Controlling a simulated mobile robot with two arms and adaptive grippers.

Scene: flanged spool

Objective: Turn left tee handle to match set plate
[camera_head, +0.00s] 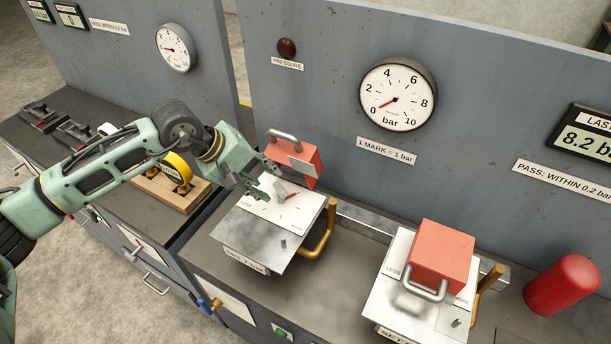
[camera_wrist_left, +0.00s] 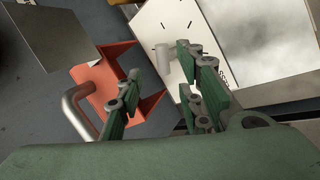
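The left unit (camera_head: 255,245) is a metal box with a white dial face (camera_head: 305,207) marked LESS and MORE and a set plate (camera_head: 246,261) on its front edge; the plate's number is too small to read surely. Its red cover (camera_head: 310,157) stands swung up behind the dial. My left gripper (camera_head: 262,186) is over the dial, partly hiding the tee handle. In the left wrist view the gripper (camera_wrist_left: 158,90) has its fingers apart, with a pale grey peg, seemingly part of the tee handle (camera_wrist_left: 162,60), just beyond the gap. My right gripper is not in view.
A similar right unit (camera_head: 420,320) has its red cover (camera_head: 440,258) down. The pressure gauge (camera_head: 398,95) reads near zero. A red cylinder (camera_head: 562,285) lies at the right. A brass-coloured lever (camera_head: 320,240) stands beside the left unit. A wooden block (camera_head: 165,193) is on the left bench.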

